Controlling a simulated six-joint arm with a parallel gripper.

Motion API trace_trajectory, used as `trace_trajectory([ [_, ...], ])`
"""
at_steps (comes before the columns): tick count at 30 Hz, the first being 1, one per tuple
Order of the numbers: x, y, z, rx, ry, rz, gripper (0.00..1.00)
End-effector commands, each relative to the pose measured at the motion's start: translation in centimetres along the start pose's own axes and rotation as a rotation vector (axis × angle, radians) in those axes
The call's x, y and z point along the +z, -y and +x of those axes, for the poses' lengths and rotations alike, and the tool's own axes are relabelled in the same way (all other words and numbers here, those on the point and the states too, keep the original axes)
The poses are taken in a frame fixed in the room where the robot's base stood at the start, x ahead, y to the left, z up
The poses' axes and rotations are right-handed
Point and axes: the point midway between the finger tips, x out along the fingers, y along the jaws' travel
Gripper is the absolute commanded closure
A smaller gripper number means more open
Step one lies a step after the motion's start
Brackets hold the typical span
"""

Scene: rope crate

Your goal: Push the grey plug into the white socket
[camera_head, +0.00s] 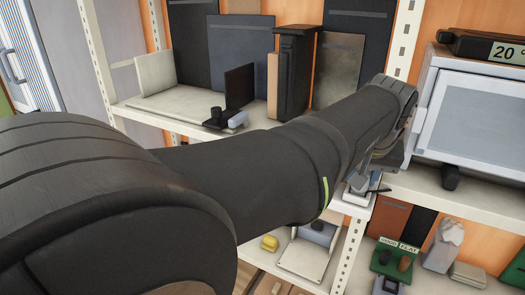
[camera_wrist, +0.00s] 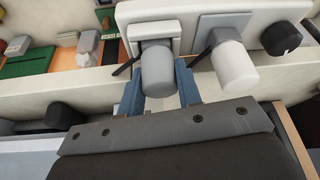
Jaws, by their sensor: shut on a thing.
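The grey plug (camera_wrist: 158,68) is a rounded grey cylinder between the two blue fingers of my gripper (camera_wrist: 160,84) in the wrist view. My gripper is shut on it. The white socket (camera_wrist: 153,22) is a raised white square on a pale panel, right behind the plug's far end. The plug is in line with the socket's front; how deep it sits is hidden by its own body. In the head view my arm hides most of the gripper and the plug.
A lighter cylinder (camera_wrist: 235,66) on a grey square plate (camera_wrist: 222,22) stands close right of my gripper, with a black knob (camera_wrist: 281,37) beyond. Dark cords run beside both cylinders. A white appliance (camera_head: 470,112) stands on the shelf to the right.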

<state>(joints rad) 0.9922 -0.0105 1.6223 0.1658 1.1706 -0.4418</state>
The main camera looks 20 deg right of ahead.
Motion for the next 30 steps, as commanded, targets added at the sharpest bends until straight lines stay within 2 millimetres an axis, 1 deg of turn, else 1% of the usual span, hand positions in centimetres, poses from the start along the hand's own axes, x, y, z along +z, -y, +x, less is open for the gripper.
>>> trace_trajectory([
  [6,0.0,0.0,0.1,0.0,0.0,0.0,1.0],
  [7,0.0,0.0,0.1,0.0,0.0,0.0,0.63],
  [10,0.0,0.0,0.1,0.0,0.0,0.0,0.43],
  [24,0.0,0.0,-0.1,0.0,-0.001,0.0,0.43],
  [26,0.0,0.0,-0.5,0.001,-0.002,0.0,0.43],
  [29,-0.1,-0.1,-1.8,0.002,-0.004,0.0,0.43],
  [30,-0.1,-0.1,-2.6,0.002,-0.005,0.0,0.43],
])
